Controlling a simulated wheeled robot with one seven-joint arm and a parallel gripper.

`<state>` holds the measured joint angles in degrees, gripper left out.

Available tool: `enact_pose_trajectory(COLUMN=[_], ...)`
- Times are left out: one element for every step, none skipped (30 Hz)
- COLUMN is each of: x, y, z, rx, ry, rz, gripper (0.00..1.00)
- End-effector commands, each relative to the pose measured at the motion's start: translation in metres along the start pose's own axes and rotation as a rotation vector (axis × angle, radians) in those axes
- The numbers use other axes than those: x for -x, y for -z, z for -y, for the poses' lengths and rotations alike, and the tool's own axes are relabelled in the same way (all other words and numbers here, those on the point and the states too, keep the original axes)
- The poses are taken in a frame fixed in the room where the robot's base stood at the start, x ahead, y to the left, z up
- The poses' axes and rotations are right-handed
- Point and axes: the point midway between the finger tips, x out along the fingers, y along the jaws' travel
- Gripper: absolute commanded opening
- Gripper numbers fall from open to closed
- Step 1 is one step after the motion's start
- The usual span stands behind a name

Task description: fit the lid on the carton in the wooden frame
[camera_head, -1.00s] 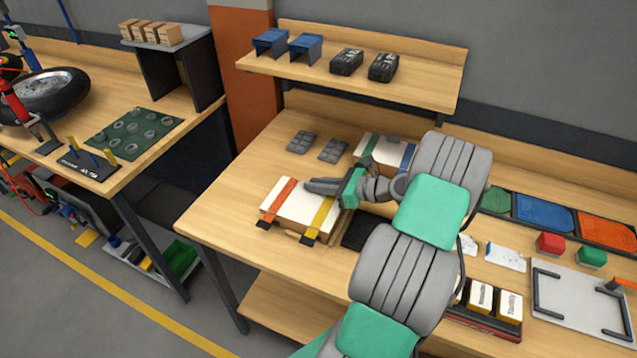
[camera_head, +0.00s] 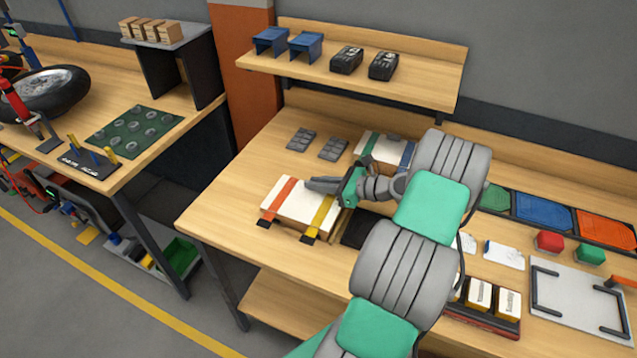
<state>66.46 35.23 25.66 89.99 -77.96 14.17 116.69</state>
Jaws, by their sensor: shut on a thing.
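A white slab-like piece with an orange strap and a yellow strap (camera_head: 293,203), which looks like the lid, lies flat at the left part of the bench. Strips of wood at its right edge look like the wooden frame (camera_head: 336,224). The carton is hidden or cannot be told apart below it. My gripper (camera_head: 316,185) is over the far right part of this white piece, shut, with its fingers pointing left. What lies between the fingertips is too small to see, but the white piece is directly at them.
A black pad (camera_head: 358,230) lies under my arm. A raised shelf (camera_head: 420,93) runs along the back. The bench's left front is clear.

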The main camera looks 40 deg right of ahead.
Motion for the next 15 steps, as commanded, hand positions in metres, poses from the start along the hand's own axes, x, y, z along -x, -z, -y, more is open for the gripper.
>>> enact_pose_trajectory(x=[0.0, 0.0, 0.0, 0.0, 0.0, 0.0, 0.0, 0.0, 0.0, 0.0, 0.0, 0.0, 0.0, 0.0, 0.0], y=[-0.0001, -0.0001, -0.0001, -0.0001, -0.0001, -0.0001, -0.0001, -0.0001, -0.0001, -0.0001, -0.0001, -0.0001, -0.0001, -0.0001, 0.0], z=[0.0, 0.0, 0.0, 0.0, 0.0, 0.0, 0.0, 0.0, 0.0, 0.0, 0.0, 0.0, 0.0, 0.0, 0.0], rx=[0.0, 0.0, 0.0, 0.0, 0.0, 0.0, 0.0, 0.0, 0.0, 0.0, 0.0, 0.0, 0.0, 0.0, 0.0], ry=[0.0, 0.0, 0.0, 0.0, 0.0, 0.0, 0.0, 0.0, 0.0, 0.0, 0.0, 0.0, 0.0, 0.0, 0.0], rz=[0.0, 0.0, 0.0, 0.0, 0.0, 0.0, 0.0, 0.0, 0.0, 0.0, 0.0, 0.0, 0.0, 0.0, 0.0], gripper=[0.13, 0.15, 0.18, 0.21, 0.23, 0.27, 0.29, 0.31, 0.35, 0.36, 0.36, 0.36, 0.36, 0.36, 0.36])
